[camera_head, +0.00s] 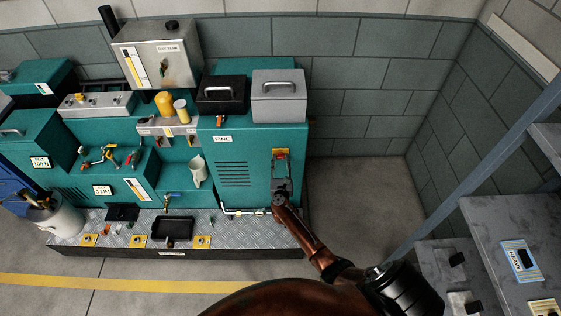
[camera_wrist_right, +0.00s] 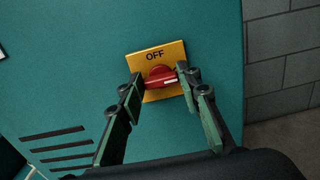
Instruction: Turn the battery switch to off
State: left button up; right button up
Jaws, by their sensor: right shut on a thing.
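The battery switch (camera_wrist_right: 160,77) is a red rotary knob on a yellow plate (camera_wrist_right: 172,54) marked OFF at its top. In the right wrist view its white mark lies toward the right, roughly level, not toward the word OFF. My right gripper (camera_wrist_right: 160,82) has its fingertips on either side of the knob and is shut on it. In the head view the right gripper (camera_head: 281,172) covers the lower part of the yellow plate (camera_head: 280,153) on the teal cabinet's front. My left gripper is not in view.
The teal cabinet marked FINE (camera_head: 232,165) carries a black case (camera_head: 221,97) and a grey case (camera_head: 278,100) on top. Open floor (camera_head: 355,190) lies right of the cabinet, with grey shelving (camera_head: 510,220) beyond.

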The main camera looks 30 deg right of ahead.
jog(key=shift+n, duration=0.4)
jog(key=n+p, duration=0.1)
jog(key=n, duration=0.2)
jog(key=shift+a, duration=0.15)
jog(key=n+p, duration=0.1)
jog(key=n, duration=0.4)
jog(key=shift+w+a, duration=0.1)
jog(key=n+p, duration=0.1)
jog(key=n, duration=0.4)
jog(key=shift+f, duration=0.1)
jog(key=n+p, duration=0.1)
jog(key=n, duration=0.3)
jog(key=shift+f, duration=0.15)
jog(key=shift+n, duration=0.3)
jog(key=o, duration=1.2)
jog(key=shift+c, duration=0.2)
